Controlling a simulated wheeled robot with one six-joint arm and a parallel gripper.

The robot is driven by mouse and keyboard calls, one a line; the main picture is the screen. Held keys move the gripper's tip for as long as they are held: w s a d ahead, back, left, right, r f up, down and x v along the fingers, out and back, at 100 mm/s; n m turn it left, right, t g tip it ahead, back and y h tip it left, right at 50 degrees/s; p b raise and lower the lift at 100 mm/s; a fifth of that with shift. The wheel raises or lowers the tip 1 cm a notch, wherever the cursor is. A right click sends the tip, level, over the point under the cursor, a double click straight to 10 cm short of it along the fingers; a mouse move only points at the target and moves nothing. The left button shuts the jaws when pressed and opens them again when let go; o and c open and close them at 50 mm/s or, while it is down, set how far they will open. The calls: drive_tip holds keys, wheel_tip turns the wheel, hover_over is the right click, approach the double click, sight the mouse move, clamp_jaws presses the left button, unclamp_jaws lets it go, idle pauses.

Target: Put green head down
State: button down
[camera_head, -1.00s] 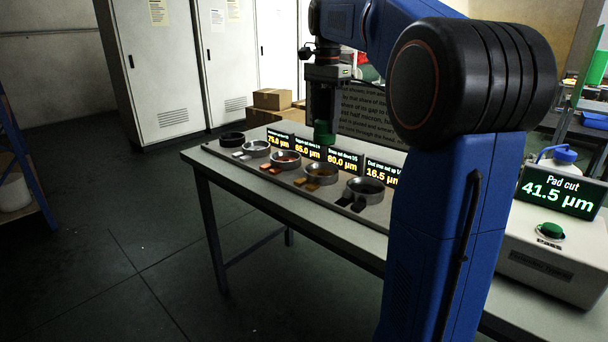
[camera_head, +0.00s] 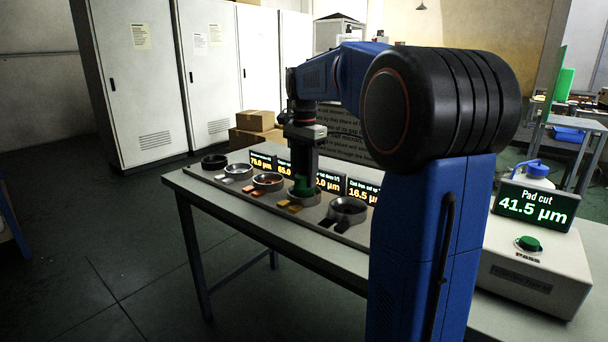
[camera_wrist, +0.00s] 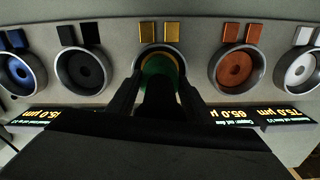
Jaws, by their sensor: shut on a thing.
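My gripper (camera_head: 303,183) is shut on the green head (camera_head: 304,186), a small green piece at the bottom of the dark jaws. The green head is at the cup with gold tabs (camera_head: 304,198), overlapping its opening. In the wrist view, a green rim of the head (camera_wrist: 160,63) shows inside the gold-lined cup (camera_wrist: 143,53), between my two dark fingers (camera_wrist: 157,95). The fingers and wrist hide most of the head, so I cannot tell whether it touches the cup floor.
Other cups stand in the row: black-tabbed (camera_wrist: 83,70), copper-tabbed (camera_wrist: 237,68), white-tabbed (camera_wrist: 299,72) and blue-tabbed (camera_wrist: 22,72). Small displays (camera_head: 363,191) stand close behind them.

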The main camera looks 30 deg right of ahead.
sight(304, 146)
drive_tip(key=shift+f, duration=0.1)
drive_tip(key=c, duration=0.9)
unclamp_jaws()
drive_tip(key=shift+f, duration=0.1)
wheel_tip(304, 146, up, 12)
drive_tip(key=shift+r, duration=0.15)
